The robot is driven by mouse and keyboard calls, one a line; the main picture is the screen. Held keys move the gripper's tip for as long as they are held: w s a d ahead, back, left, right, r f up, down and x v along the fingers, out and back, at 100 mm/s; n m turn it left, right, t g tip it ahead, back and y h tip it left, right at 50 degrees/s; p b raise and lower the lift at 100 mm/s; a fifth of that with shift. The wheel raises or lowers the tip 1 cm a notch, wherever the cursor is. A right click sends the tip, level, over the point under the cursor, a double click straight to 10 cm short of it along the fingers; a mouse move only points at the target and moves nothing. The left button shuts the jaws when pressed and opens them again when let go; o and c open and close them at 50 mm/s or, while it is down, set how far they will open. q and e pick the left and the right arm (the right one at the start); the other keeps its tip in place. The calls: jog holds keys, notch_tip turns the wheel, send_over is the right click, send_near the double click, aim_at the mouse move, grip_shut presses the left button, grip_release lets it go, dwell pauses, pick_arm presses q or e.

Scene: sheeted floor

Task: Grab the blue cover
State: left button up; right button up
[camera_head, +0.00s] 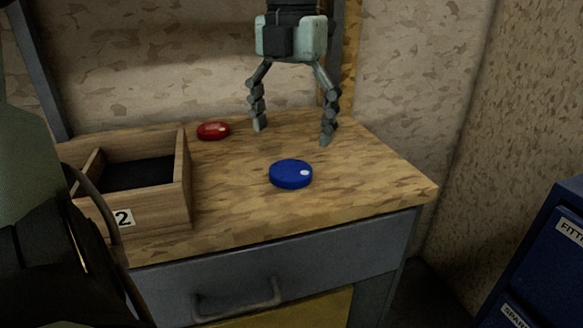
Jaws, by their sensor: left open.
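The blue cover (290,174) is a flat round disc with a small white spot, lying on the wooden tabletop right of the middle. My left gripper (294,135) hangs from the top of the view with its two fingers spread wide and nothing between them. In the picture its fingertips are above the blue cover, apart from it, and seem to be over the table's back part. Their exact height over the table is hard to tell. My right gripper is not in view.
A red round cover (213,131) lies behind, left of the blue one. An open wooden box (183,181) labelled 2 stands at the left. The tabletop (370,174) is bare at the right. A blue cabinet (549,262) stands at the lower right.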

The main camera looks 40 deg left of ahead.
aim_at(290, 168)
pick_arm(q)
notch_tip(290, 168, down, 6)
jog(key=shift+a+f, duration=0.1)
jog(key=shift+f, duration=0.05)
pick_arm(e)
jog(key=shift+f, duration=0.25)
pick_arm(q)
jog(key=shift+c, duration=0.6)
jog(key=c, duration=1.3)
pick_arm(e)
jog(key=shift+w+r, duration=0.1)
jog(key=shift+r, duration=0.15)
pick_arm(q)
jog(key=shift+r, duration=0.2)
